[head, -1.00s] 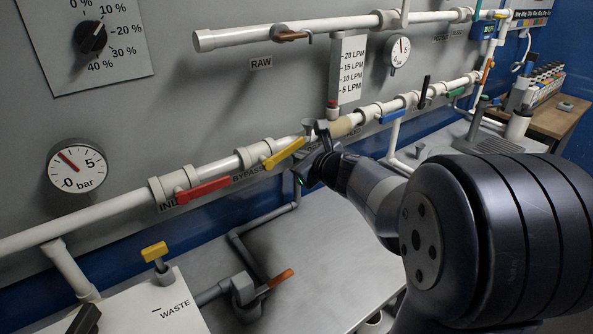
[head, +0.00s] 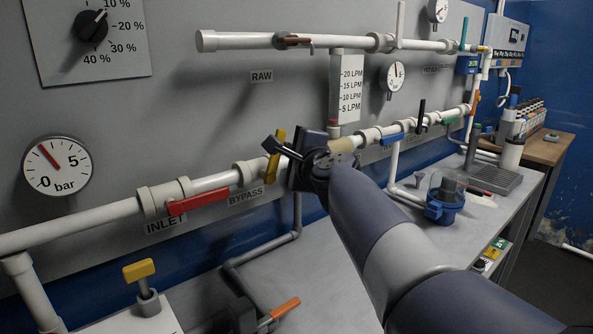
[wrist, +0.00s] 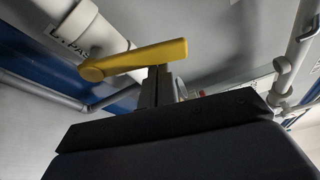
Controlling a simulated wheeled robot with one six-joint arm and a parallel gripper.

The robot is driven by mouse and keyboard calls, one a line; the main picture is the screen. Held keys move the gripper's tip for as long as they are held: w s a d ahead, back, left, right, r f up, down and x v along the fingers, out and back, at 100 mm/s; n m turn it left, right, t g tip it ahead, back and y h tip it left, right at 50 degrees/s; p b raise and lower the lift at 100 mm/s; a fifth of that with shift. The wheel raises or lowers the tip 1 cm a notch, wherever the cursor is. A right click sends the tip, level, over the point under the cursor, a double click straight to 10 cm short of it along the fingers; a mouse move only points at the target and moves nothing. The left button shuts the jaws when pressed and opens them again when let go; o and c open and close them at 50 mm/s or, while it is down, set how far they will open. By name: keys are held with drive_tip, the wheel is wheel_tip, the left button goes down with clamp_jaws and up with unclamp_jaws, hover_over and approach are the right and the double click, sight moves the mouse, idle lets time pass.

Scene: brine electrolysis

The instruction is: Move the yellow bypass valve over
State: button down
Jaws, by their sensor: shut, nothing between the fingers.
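The yellow bypass valve handle (head: 271,171) is on the white pipe, right of the red inlet valve and above the BYPASS label (head: 246,194). In the head view it stands steeply across the pipe, partly hidden by my fingers. It also shows in the wrist view (wrist: 140,60), stretching left to right just beyond the fingertips. My gripper (head: 270,145) is shut and empty, at the handle's right side. In the wrist view its fingers (wrist: 158,84) reach up to the handle; I cannot tell whether they touch it.
The red inlet handle (head: 205,200) lies along the pipe to the left. Another yellow handle (head: 139,270) stands at the lower left, with an orange one (head: 285,308) below. A blue handle (head: 392,139) and black handle (head: 421,112) are to the right. The grey bench has free room.

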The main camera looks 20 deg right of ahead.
drive_tip(key=shift+s+a+r+n+t+b, duration=0.25)
drive_tip(key=shift+a+n+b, duration=0.25)
drive_tip(key=shift+n+b, duration=0.35)
drive_tip(key=shift+s+a+r+n+t+b, duration=0.2)
drive_tip(key=shift+a+n+b, duration=0.25)
drive_tip(key=shift+n+b, duration=0.35)
drive_tip(key=shift+w+f, duration=0.1)
